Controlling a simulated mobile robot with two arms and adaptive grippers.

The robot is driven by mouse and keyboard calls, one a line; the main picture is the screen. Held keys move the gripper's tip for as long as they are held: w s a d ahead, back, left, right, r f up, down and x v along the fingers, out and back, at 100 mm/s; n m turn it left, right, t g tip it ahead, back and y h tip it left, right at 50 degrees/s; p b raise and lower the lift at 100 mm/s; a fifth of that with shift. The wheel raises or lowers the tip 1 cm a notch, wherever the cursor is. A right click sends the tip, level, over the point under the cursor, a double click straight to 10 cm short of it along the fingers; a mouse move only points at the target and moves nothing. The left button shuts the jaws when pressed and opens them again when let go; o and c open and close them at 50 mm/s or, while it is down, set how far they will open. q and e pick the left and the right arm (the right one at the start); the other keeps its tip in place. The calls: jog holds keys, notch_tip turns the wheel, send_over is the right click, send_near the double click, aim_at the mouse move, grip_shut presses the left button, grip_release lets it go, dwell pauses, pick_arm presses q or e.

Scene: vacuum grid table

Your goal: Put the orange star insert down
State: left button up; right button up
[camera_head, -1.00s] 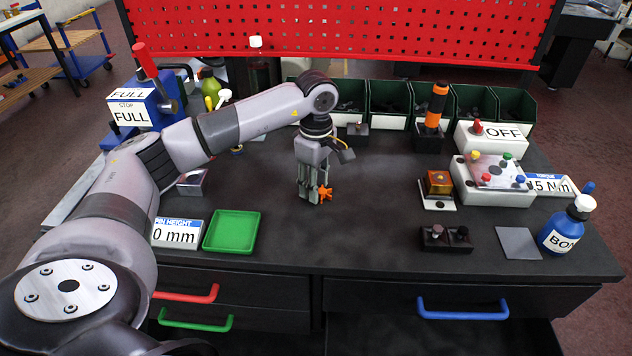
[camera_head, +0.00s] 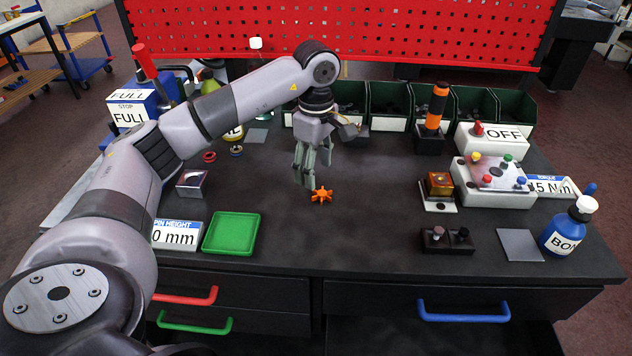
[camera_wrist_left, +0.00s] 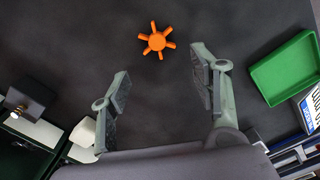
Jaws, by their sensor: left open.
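The orange star insert (camera_head: 321,195) lies flat on the dark table top, near the middle. It also shows in the left wrist view (camera_wrist_left: 156,40), ahead of the fingers and apart from them. My left gripper (camera_head: 308,182) is open and empty, just above and behind the star in the head view. In the left wrist view its two fingers (camera_wrist_left: 157,85) stand wide apart with bare table between them. My right gripper is in neither view.
A green tray (camera_head: 231,232) and a pin height display (camera_head: 177,235) stand left of the star. A small amber block on a stand (camera_head: 439,184) and a dark two-knob block (camera_head: 447,240) stand to the right. Green bins (camera_head: 388,102) line the back. The table around the star is clear.

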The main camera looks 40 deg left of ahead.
aim_at(316, 190)
pick_arm(q)
notch_tip(316, 190, up, 7)
dwell(0.3)
dwell(0.4)
